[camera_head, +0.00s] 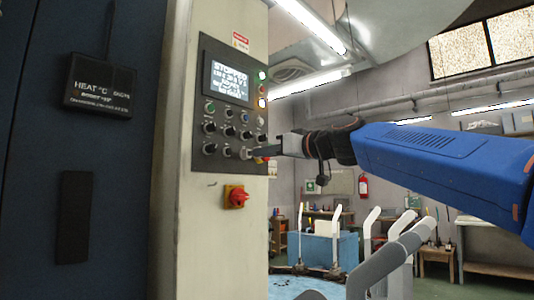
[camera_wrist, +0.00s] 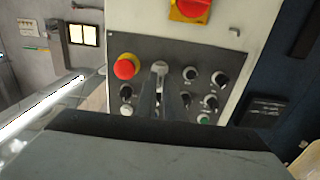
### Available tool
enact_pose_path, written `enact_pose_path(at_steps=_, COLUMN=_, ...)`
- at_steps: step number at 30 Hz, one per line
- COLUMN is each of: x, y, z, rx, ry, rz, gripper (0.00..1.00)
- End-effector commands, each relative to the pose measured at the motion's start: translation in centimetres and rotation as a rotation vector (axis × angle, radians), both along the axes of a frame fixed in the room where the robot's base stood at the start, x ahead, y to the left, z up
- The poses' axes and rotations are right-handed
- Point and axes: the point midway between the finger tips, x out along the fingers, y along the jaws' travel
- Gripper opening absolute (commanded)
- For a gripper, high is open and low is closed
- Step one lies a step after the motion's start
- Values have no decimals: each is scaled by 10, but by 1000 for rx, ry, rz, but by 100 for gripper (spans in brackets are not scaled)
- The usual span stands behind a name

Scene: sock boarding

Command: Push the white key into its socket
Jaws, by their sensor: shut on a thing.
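The dark control panel (camera_head: 226,100) is on the cream cabinet column. My gripper (camera_head: 262,151) reaches in from the right to the panel's lower right part. In the wrist view my gripper (camera_wrist: 160,80) points at the panel, its two dark fingers close together with a small pale piece at their tips. This piece looks like the white key (camera_wrist: 160,66), and the fingers are shut on it. It also shows as a small pale piece at the panel in the head view (camera_head: 246,154). The socket is hidden behind the key and fingertips; I cannot tell how deep the key sits.
A red push button (camera_wrist: 126,67) is close beside the fingers. Black knobs (camera_wrist: 190,74) surround the spot. A red rotary switch on yellow (camera_head: 236,196) is below the panel. A lit screen (camera_head: 230,79) is above. White boarding forms (camera_head: 371,230) stand to the lower right.

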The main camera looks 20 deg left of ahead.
Motion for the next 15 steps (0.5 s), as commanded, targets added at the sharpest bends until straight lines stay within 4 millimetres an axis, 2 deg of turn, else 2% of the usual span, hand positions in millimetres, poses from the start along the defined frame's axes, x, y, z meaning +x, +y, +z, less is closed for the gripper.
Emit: enact_pose_path(at_steps=15, x=4, y=10, z=1, rx=1, ry=-1, rz=0, gripper=0)
